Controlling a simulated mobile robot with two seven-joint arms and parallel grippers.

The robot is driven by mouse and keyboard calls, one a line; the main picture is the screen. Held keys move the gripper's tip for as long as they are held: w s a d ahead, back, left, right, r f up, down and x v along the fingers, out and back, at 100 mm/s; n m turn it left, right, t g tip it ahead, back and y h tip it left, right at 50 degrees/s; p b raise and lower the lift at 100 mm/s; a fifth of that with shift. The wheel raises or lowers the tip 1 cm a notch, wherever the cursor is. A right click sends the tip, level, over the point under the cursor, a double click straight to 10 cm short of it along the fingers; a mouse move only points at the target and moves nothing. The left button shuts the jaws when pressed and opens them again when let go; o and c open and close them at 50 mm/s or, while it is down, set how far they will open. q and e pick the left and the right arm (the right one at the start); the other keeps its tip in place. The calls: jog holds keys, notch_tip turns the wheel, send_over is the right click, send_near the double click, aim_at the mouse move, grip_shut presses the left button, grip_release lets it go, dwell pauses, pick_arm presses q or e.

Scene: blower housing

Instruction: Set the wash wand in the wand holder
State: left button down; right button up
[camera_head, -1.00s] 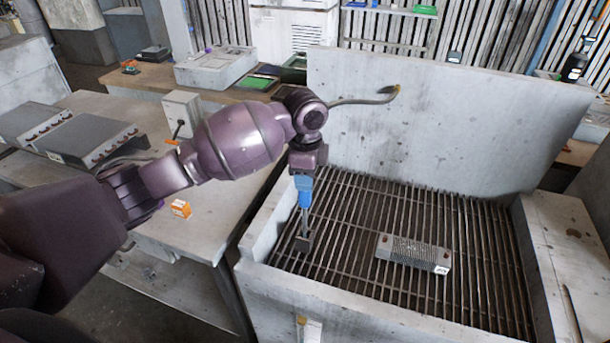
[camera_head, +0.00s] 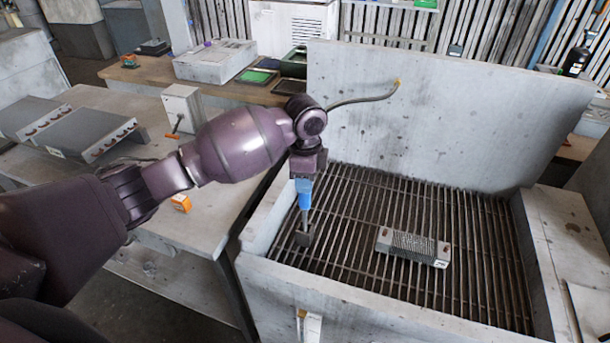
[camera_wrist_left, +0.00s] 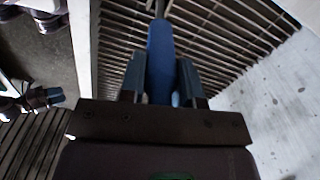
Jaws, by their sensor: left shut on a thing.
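The wash wand has a blue handle (camera_head: 305,200) and a dark flat head (camera_head: 303,238). A thin hose (camera_head: 360,100) runs from the back panel toward my left wrist. My left gripper (camera_head: 304,180) is shut on the handle, head down, over the left part of the grate. In the left wrist view, the blue handle (camera_wrist_left: 160,60) sits between the two fingers of my left gripper (camera_wrist_left: 160,85). A white bracket with an orange-brown top (camera_head: 310,325), seemingly the wand holder, is on the basin's front wall, partly cut off. The wand is apart from it.
A grey finned block (camera_head: 412,247) lies on the grate (camera_head: 350,280) to the right of the wand. The basin has raised walls and a tall back panel (camera_head: 440,120). An orange box (camera_head: 181,203) sits on the bench (camera_head: 215,210) at left.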

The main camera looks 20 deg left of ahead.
pick_arm(q)
jog(key=shift+f, duration=0.6)
dwell(0.3)
jog(key=shift+f, duration=1.65)
dwell(0.7)
jog(key=c, duration=0.8)
grip_release()
jog(key=shift+o, duration=0.2)
notch_tip(320, 180, up, 11)
jog(key=shift+f+b, duration=0.1)
jog(key=shift+b, duration=0.35)
